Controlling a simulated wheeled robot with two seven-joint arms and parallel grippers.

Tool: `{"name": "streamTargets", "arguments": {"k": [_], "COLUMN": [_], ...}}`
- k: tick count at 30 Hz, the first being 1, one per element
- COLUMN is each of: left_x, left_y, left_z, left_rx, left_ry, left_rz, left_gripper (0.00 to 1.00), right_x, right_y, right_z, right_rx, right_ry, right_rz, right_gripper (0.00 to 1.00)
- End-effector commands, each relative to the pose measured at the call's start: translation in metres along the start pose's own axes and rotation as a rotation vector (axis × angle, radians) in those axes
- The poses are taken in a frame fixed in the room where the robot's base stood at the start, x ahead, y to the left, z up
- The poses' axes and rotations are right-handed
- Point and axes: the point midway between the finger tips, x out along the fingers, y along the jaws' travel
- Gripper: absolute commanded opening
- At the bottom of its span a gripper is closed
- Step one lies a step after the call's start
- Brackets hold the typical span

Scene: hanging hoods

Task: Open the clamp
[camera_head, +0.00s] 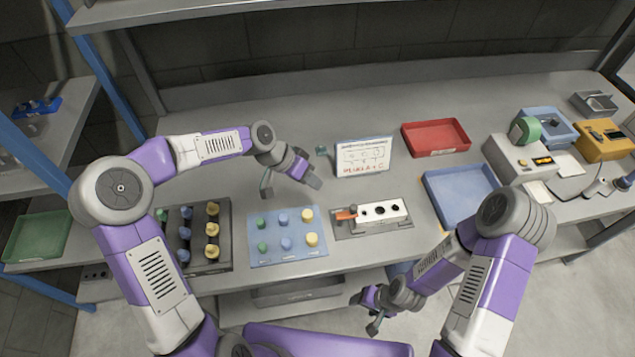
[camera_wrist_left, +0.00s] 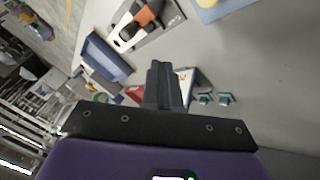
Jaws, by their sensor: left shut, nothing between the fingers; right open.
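The clamp (camera_head: 384,212) is a white block with dark round holes and an orange lever (camera_head: 346,214) on a grey plate at the bench's front middle. The lever lies at the block's left end. In the left wrist view the clamp (camera_wrist_left: 126,36) shows at the top, with its orange lever (camera_wrist_left: 145,15). My left gripper (camera_head: 314,182) is shut and empty above the bench, behind and left of the clamp, apart from it. Its closed fingers (camera_wrist_left: 163,84) show in the left wrist view. My right gripper (camera_head: 364,314) is open and empty, in front of the bench edge.
A blue board (camera_head: 287,257) with several coloured knobs lies left of the clamp; a dark board (camera_head: 197,263) with more knobs is farther left. A white sign (camera_head: 363,157) stands behind. A red tray (camera_head: 436,137) and blue tray (camera_head: 461,190) are to the right.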

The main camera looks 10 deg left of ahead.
Motion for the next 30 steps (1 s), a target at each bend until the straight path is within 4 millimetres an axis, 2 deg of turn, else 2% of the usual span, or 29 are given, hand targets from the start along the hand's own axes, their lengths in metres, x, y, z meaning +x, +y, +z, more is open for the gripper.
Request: {"name": "streamTargets", "arguments": {"k": [3,10,13,18,30], "left_x": [0.029,0.077,0.083,0.091,0.093], "left_y": [0.001,0.001,0.017,0.031,0.035], "left_z": [0.001,0.001,0.001,0.001,0.001], "left_rx": [0.002,0.002,0.006,0.003,0.000], "left_ry": [-0.004,-0.004,-0.003,-0.001,0.000], "left_rz": [0.006,0.005,0.002,0.001,0.000], "left_gripper": [0.00,0.00,0.00,0.00,0.00], "right_x": [0.005,0.010,0.010,0.011,0.011], "right_y": [0.002,0.004,0.004,0.004,0.004], "right_z": [0.000,-0.001,-0.001,-0.001,-0.001], "right_rx": [0.000,0.000,0.000,0.000,0.000], "right_ry": [0.000,0.000,0.000,0.000,0.000], "right_rz": [0.000,0.000,0.000,0.000,0.000], "right_gripper": [0.61,0.61,0.61,0.61,0.61]}}
